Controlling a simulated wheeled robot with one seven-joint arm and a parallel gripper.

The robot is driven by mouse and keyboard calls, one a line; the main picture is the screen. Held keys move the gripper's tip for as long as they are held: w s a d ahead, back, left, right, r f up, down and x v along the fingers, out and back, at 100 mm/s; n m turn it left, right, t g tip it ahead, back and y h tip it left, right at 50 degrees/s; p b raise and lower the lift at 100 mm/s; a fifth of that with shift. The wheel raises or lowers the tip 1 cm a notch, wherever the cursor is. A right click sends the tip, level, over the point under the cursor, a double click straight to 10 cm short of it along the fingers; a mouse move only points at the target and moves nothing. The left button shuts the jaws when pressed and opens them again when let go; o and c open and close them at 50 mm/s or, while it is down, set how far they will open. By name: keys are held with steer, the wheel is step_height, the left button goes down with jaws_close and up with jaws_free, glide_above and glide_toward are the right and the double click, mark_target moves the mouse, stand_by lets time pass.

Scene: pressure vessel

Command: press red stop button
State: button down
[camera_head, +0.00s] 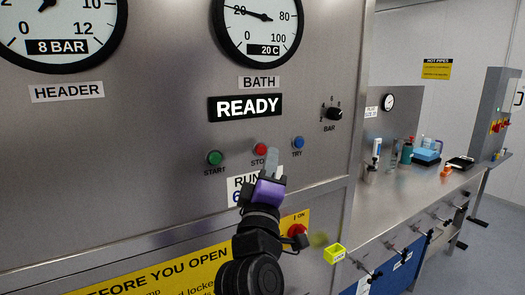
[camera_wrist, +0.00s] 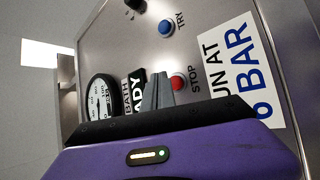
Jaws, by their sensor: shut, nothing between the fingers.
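The red stop button (camera_head: 260,149) sits on the metal panel between the green start button (camera_head: 215,158) and the blue try button (camera_head: 298,143). Its STOP label is partly covered by my gripper (camera_head: 273,158) in the head view. My gripper is shut and empty, its fingertips just below and right of the red button in that view. In the wrist view the red stop button (camera_wrist: 178,84) shows right beside the shut fingers (camera_wrist: 157,88). I cannot tell whether the fingertips touch the panel.
A READY display (camera_head: 246,107) and a BAR knob (camera_head: 335,114) are on the panel. A red rotary switch (camera_head: 297,230) and a yellow tag (camera_head: 334,253) are lower, close to my arm. A bench (camera_head: 415,195) with bottles stands at the right.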

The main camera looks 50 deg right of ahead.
steer(key=shift+s+a, duration=0.2)
steer(key=shift+s, duration=0.5)
steer(key=shift+s+a, duration=0.2)
steer(key=shift+s, duration=0.55)
steer(key=shift+s+a, duration=0.2)
steer(key=shift+s, duration=0.5)
